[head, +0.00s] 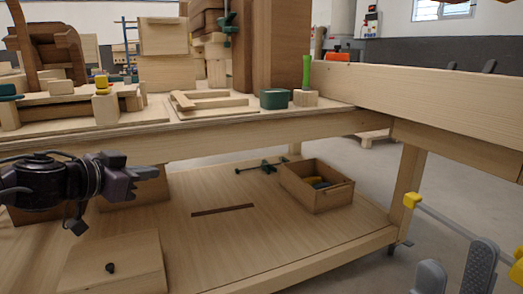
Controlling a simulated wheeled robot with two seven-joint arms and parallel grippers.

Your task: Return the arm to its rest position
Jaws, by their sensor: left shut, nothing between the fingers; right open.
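My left arm comes in from the left edge of the head view, dark and roughly level. My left gripper (151,173) is at its end, pointing right, shut and empty. It shows in front of the workbench (270,137), below the line of its top and above the lower shelf in the picture. It appears to touch nothing, though its exact distance from the bench is hard to judge. My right gripper is not in view.
A wooden box (316,186) with tools and a green clamp (262,167) are on the lower shelf (235,240). A flat wooden box (115,265) is below my gripper. Wooden parts crowd the bench top. A clamp bar (445,220) and grey pads are at lower right.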

